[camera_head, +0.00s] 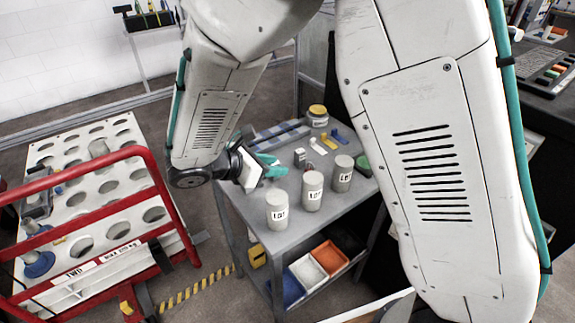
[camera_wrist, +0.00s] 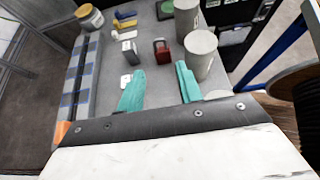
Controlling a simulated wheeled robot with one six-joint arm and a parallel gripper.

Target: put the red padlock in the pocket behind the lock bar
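The red padlock (camera_wrist: 162,50) stands on the grey table, just beyond my fingertips in the wrist view. A silver-grey padlock (camera_wrist: 129,51) stands to its left; it also shows in the head view (camera_head: 300,157). My gripper (camera_wrist: 160,72) has two teal fingers spread apart with nothing between them; in the head view its fingers (camera_head: 268,166) are over the table's left part. A white rack with round holes (camera_head: 98,190) stands at the left behind a red tubular bar (camera_head: 92,216). I cannot tell which part is the lock bar or its pocket.
Several labelled grey cylinders (camera_head: 312,191) stand on the grey table (camera_head: 244,212), close right of the red padlock. A yellow-lidded jar (camera_head: 317,116) and blue-grey checked strips (camera_wrist: 82,78) lie at the far and left sides. Coloured bins (camera_head: 307,272) sit on the lower shelf.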

